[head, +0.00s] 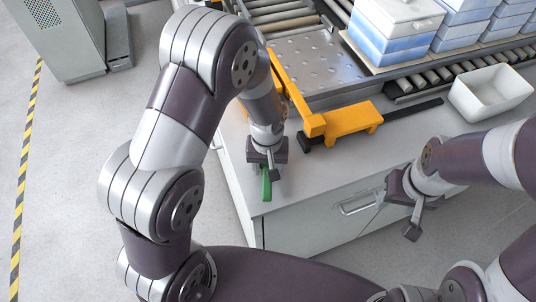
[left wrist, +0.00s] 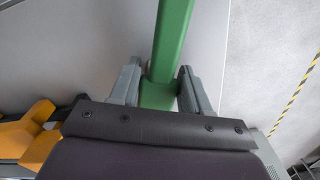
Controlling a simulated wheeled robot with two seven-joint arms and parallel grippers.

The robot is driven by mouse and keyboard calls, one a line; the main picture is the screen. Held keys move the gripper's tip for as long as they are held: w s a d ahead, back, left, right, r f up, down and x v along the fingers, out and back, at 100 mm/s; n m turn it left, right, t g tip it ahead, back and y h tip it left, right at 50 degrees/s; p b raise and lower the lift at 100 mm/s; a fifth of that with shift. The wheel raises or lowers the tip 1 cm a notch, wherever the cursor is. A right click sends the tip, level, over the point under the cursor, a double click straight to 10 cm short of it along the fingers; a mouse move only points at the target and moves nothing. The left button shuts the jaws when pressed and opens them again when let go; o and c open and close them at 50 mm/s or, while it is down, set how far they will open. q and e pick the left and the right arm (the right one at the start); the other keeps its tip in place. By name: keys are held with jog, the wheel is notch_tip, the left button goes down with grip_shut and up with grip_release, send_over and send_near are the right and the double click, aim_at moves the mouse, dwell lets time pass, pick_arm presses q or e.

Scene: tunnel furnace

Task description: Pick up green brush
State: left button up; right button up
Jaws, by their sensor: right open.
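The green brush (head: 266,186) is at the left end of the grey-white worktop, just under my left gripper (head: 267,171). In the left wrist view the green brush (left wrist: 172,38) runs up between the two fingers of my left gripper (left wrist: 162,84). The fingers stand on either side of it. I cannot tell whether they touch it or whether the brush is off the worktop. Its far end is out of that view. My right gripper (head: 412,215) is open and empty, in front of the worktop's drawer.
An orange bracket (head: 345,119) lies on the worktop (head: 335,160) beside the left arm. A white bin (head: 490,93) stands at the right. Behind are a perforated metal plate (head: 312,60), rollers and blue-white boxes (head: 390,30). A grey cabinet (head: 65,35) stands at the upper left.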

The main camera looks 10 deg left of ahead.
aim_at(268, 166)
pick_arm(q)
jog(key=shift+r, duration=0.1)
jog(key=shift+d+r, duration=0.1)
jog(key=shift+r, duration=0.1)
notch_tip(268, 166, up, 4)
jog(key=shift+s+f, duration=0.1)
jog(key=s+d+r, duration=0.1)
jog(key=s+r, duration=0.2)
jog(key=s, duration=0.2)
jog(key=s+d+r+b, duration=0.1)
jog(key=s+d+r, duration=0.1)
jog(key=s, duration=0.4)
jog(key=shift+d+r, duration=0.2)
jog(key=shift+r, duration=0.65)
